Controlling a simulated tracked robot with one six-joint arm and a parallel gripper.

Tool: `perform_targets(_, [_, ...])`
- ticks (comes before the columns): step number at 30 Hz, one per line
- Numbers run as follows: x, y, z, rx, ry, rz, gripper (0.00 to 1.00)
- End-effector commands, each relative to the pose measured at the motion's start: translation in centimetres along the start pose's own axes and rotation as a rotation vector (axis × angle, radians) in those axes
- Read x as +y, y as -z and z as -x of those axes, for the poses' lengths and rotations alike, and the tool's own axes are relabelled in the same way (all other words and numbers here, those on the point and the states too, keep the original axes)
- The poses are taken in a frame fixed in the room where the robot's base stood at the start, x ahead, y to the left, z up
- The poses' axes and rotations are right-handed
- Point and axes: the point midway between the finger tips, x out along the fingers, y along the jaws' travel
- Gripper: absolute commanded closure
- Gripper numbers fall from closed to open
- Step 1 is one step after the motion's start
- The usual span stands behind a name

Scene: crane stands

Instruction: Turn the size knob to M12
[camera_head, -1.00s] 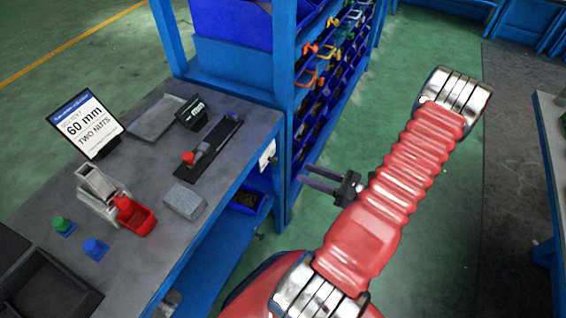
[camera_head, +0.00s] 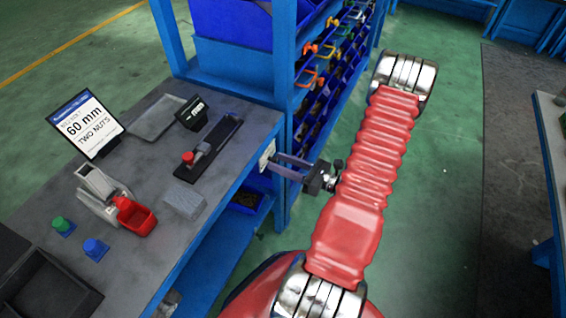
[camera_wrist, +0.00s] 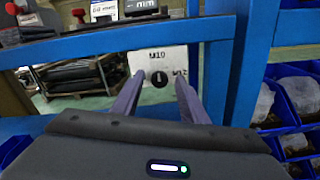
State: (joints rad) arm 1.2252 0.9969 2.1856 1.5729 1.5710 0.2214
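The size knob (camera_wrist: 160,80) is a small dark round knob on a white plate (camera_wrist: 150,61) in the wrist view. M10 is printed above it and M12 to its right. A light mark on the knob looks near vertical, towards M10. The plate also shows on the bench's right end in the head view (camera_head: 267,152). My gripper (camera_head: 273,162) is open in front of the plate. In the wrist view its two fingers (camera_wrist: 159,76) stand left and right of the knob, with a gap on each side. I cannot tell how far the tips are from the plate.
A blue bench frame surrounds the plate, with a blue post (camera_wrist: 246,70) close on the right. Blue bins (camera_wrist: 285,110) lie beyond it. On the bench stand a sign (camera_head: 85,123), a red-handled slide (camera_head: 207,150) and a grey block (camera_head: 184,199).

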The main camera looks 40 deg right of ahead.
Motion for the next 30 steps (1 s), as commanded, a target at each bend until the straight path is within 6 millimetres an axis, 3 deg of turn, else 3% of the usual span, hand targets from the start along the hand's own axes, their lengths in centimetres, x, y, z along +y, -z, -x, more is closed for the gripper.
perform_targets(7, [0.0, 0.0, -0.05, 0.0, 0.0, 0.0, 0.6])
perform_targets(24, [-0.05, 0.0, -0.02, 0.0, 0.001, 0.0, 1.0])
perform_targets(30, [-0.3, -0.07, 0.14, -0.001, 0.006, -0.004, 1.0])
